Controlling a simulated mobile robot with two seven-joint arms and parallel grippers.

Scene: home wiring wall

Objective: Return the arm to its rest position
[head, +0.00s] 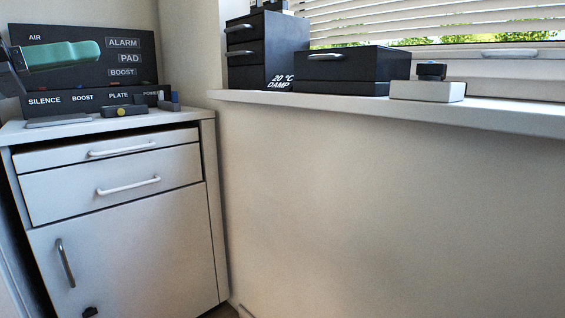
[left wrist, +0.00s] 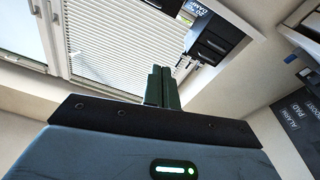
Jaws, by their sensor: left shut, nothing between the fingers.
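My left gripper (head: 92,49) comes in from the left edge of the head view, with its green fingers pointing right in front of the black labelled panel (head: 90,62). The fingers are closed together with nothing between them. In the left wrist view the shut fingers (left wrist: 160,82) point up toward the window blind. My right gripper is not in either view.
A white cabinet (head: 120,190) with two drawers and a door stands below the panel. The window sill (head: 500,112) holds a black drawer unit (head: 260,50), a low black box (head: 345,68) and a white block with a black knob (head: 428,90). The wall below is bare.

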